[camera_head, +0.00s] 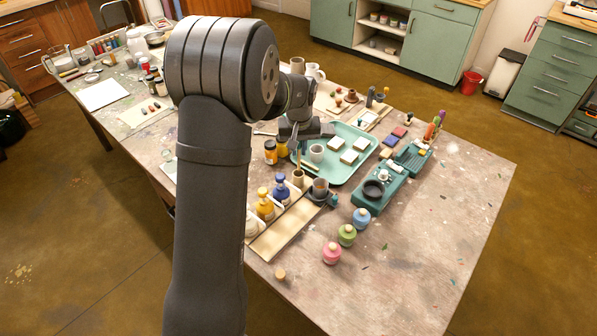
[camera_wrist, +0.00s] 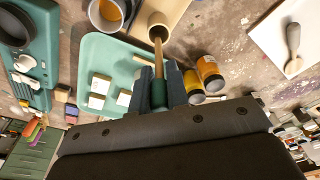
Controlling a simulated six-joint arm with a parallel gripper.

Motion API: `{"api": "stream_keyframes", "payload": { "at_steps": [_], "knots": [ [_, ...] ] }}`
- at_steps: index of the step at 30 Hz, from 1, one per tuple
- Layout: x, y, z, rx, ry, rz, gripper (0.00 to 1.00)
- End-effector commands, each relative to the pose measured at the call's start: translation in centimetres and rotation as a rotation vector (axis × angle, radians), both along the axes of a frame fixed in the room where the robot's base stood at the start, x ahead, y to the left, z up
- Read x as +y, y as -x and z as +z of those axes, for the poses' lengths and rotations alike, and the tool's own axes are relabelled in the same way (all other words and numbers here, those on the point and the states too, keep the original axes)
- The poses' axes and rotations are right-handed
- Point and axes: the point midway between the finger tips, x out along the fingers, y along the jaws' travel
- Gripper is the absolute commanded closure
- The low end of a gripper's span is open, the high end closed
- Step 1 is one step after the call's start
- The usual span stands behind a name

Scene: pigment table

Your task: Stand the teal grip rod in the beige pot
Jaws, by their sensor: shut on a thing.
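The teal grip rod (camera_wrist: 158,54) has a pale wooden shaft and a teal grip. My gripper (camera_wrist: 158,88) is shut on the teal grip, with one dark finger on each side. The beige pot (camera_wrist: 141,20) is at the top middle of the wrist view. The shaft's far end lies over the pot's dark mouth and seems to enter it; how deep is hidden. In the head view, my gripper (camera_head: 297,141) is above the beige pot (camera_head: 298,179), and the rod's thin shaft (camera_head: 298,160) runs down to it, nearly upright.
A teal tray (camera_head: 328,178) with pale tiles lies just right of the pot. A grey cup (camera_head: 320,189) stands close in front. Dark-capped jars (camera_head: 270,153) and blue and yellow bottles (camera_head: 264,206) stand to the left. The table's front right is mostly clear.

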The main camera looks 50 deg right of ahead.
Motion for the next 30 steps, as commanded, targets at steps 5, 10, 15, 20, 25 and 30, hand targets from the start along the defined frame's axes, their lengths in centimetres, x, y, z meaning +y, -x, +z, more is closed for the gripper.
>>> {"api": "stream_keyframes", "payload": {
  "at_steps": [5, 10, 15, 20, 25, 30],
  "knots": [
    [0.1, 0.0, -2.4, 0.001, -0.001, 0.001, 1.0],
    [0.1, 0.0, -4.7, 0.002, -0.002, 0.001, 1.0],
    [0.1, -0.1, -6.1, 0.001, 0.001, 0.001, 1.0],
    [0.1, -0.1, -6.0, 0.0, 0.001, 0.001, 1.0],
    [0.1, -0.1, -6.4, 0.001, 0.001, 0.001, 0.83],
    [0.1, -0.1, -6.3, 0.001, 0.001, 0.001, 0.63]
  ]
}}
